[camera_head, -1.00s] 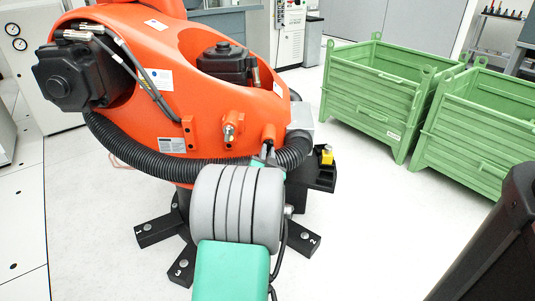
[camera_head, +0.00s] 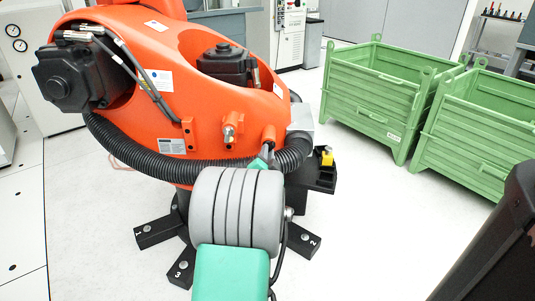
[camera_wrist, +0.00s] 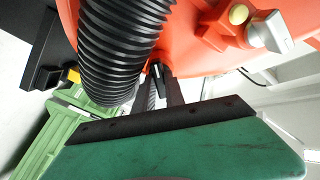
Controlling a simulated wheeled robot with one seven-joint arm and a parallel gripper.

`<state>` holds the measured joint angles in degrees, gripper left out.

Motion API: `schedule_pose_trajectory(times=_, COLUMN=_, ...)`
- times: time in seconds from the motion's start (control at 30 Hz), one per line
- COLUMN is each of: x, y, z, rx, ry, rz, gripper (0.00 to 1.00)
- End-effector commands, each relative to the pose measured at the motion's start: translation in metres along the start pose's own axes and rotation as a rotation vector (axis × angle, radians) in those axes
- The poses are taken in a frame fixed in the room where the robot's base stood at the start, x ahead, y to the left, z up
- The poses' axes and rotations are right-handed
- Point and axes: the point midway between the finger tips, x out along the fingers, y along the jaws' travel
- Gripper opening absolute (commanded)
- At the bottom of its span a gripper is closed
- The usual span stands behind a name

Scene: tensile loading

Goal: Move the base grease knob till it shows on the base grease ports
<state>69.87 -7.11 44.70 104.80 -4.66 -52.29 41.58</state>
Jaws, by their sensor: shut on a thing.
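The orange machine base (camera_head: 205,100) fills the left and middle of the head view. A metal grease fitting (camera_head: 228,133) sticks out of its front; a pale fitting (camera_wrist: 268,32) shows at the top right of the wrist view. Right of the metal one is an orange boss (camera_head: 268,132). My gripper (camera_head: 265,153) reaches to just below this boss. In the wrist view its fingers (camera_wrist: 164,80) are shut on a small part against the orange casing, which I take to be the base grease knob; the fingers and black hose mostly hide it.
A thick black corrugated hose (camera_head: 150,161) curves around the base close to my fingers; in the wrist view it (camera_wrist: 122,45) passes just left of them. Black feet (camera_head: 160,229) stand on the floor. Green crates (camera_head: 375,95) stand at the right, with clear floor between.

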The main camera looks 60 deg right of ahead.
Motion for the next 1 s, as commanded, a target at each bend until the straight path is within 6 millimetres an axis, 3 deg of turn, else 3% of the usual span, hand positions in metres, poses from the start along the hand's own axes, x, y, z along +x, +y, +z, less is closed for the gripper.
schedule_pose_trajectory(times=0.1, x=0.000, y=-0.001, z=-0.001, rx=-0.001, ry=0.001, rz=-0.001, gripper=0.00)
schedule_pose_trajectory(times=0.13, x=0.000, y=-0.001, z=-0.001, rx=-0.001, ry=0.001, rz=-0.001, gripper=0.17)
schedule_pose_trajectory(times=0.37, x=0.000, y=0.000, z=-0.001, rx=-0.001, ry=0.001, rz=-0.001, gripper=0.36)
schedule_pose_trajectory(times=0.67, x=-0.004, y=-0.001, z=-0.001, rx=-0.001, ry=0.000, rz=0.000, gripper=0.36)
schedule_pose_trajectory(times=1.0, x=-0.066, y=-0.002, z=-0.003, rx=-0.001, ry=0.000, rz=0.001, gripper=0.36)
